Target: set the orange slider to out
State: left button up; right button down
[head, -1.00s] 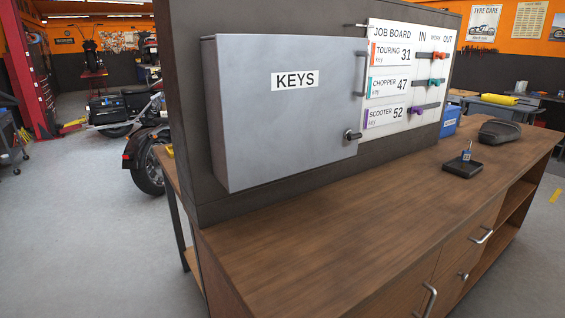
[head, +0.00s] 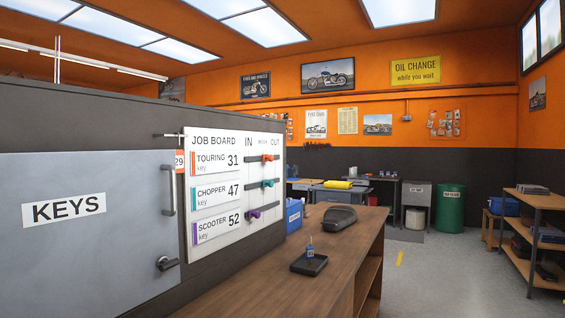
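The orange slider (head: 268,157) is a small red-orange knob on the top dark rail of the white job board (head: 213,244), in the TOURING 31 row. It sits roughly under the WORK heading, between IN and OUT. A teal slider (head: 267,183) is on the CHOPPER 47 rail, and a purple slider (head: 254,214) is on the SCOOTER 52 rail, nearer IN. Neither of my grippers shows in the head view.
A grey KEYS cabinet (head: 90,250) fills the left front. The floor at right is open before a shelf (head: 540,205).

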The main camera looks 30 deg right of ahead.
aim_at(266, 158)
jog(key=i+l+z, duration=0.15)
jog(key=i+l, duration=0.2)
jog(key=l, duration=0.2)
jog(key=i+l+z, duration=0.15)
jog(key=i+l, duration=0.2)
jog(key=l, duration=0.2)
jog(key=i+l+z, duration=0.1)
jog(key=i+l, duration=0.25)
jog(key=l, duration=0.1)
